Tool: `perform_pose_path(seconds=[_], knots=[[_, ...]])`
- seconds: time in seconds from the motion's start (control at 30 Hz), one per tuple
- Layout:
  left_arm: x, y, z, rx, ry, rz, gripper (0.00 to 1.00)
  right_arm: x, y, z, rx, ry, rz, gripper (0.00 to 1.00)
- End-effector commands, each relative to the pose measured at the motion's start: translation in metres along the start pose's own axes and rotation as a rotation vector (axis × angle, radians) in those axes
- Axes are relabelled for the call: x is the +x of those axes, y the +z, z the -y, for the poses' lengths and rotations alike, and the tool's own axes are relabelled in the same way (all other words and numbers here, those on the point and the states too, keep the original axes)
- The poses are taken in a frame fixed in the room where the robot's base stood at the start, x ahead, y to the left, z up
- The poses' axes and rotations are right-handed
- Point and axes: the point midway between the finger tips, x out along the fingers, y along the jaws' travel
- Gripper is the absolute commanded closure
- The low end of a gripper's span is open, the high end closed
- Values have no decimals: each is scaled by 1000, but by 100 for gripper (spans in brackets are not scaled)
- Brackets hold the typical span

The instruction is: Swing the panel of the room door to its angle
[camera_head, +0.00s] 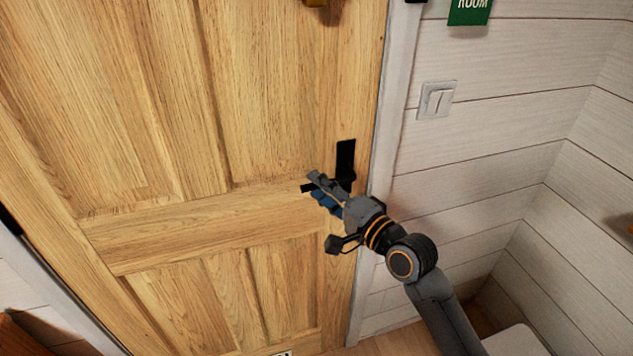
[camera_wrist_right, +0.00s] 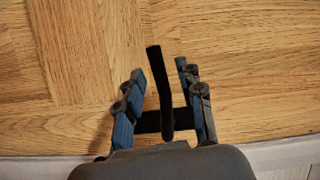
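The wooden room door panel (camera_head: 165,235) fills the left and middle of the head view, and its right edge lies along the white frame; it looks closed. Its black handle (camera_head: 346,157) has an upright plate and a lever pointing left, partly hidden by my right gripper (camera_head: 320,188). In the right wrist view, the black lever (camera_wrist_right: 160,72) lies between the two separated fingers of my right gripper (camera_wrist_right: 160,84). A gap shows on both sides of the lever, so the gripper is open around it. My left gripper is out of view.
The white door frame (camera_head: 393,100) runs along the door's right side. A light switch (camera_head: 437,100) and a green sign (camera_head: 469,11) are on the white plank wall (camera_head: 500,135). A brass-coloured item (camera_head: 316,3) shows at the top of the door.

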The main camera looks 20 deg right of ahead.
Motion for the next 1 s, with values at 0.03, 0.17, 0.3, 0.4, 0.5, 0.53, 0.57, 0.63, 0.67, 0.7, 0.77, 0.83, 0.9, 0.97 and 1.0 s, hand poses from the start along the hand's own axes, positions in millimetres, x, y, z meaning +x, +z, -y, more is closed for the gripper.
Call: perform_pose_path(seconds=[0.03, 0.17, 0.3, 0.4, 0.5, 0.53, 0.57, 0.63, 0.67, 0.7, 0.77, 0.83, 0.9, 0.97, 1.0], knots=[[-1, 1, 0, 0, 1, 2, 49, 6, 0, 1, 1, -1, -1, 63], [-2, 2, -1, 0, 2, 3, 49, 14, 0, 1, -1, -1, -1, 63], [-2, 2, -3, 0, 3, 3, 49, 17, 0, 0, -2, 0, 0, 63], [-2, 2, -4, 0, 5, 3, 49, 17, 0, 0, -2, 0, 0, 63], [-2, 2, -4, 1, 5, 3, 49, 16, 0, 0, -2, 0, 0, 69], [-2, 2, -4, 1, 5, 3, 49, 16, 0, 0, -1, 0, 0, 75], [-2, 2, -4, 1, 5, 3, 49, 16, 0, 0, -1, 0, 0, 81], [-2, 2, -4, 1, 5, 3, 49, 16, 0, 0, -1, 0, -1, 95], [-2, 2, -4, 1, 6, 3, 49, 16, 0, 0, -1, 0, -1, 100], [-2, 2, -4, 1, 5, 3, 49, 16, 0, 0, -1, 0, -1, 100], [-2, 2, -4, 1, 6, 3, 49, 16, 0, 0, -1, 0, -1, 100], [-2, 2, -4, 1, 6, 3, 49, 16, 0, 0, -2, 0, -1, 100], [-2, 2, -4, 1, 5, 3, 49, 16, 0, 0, -2, 0, -1, 100], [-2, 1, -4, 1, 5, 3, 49, 16, 0, 0, -3, 1, 0, 100], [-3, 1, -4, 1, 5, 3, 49, 16, 0, 0, -6, 3, 0, 100]])
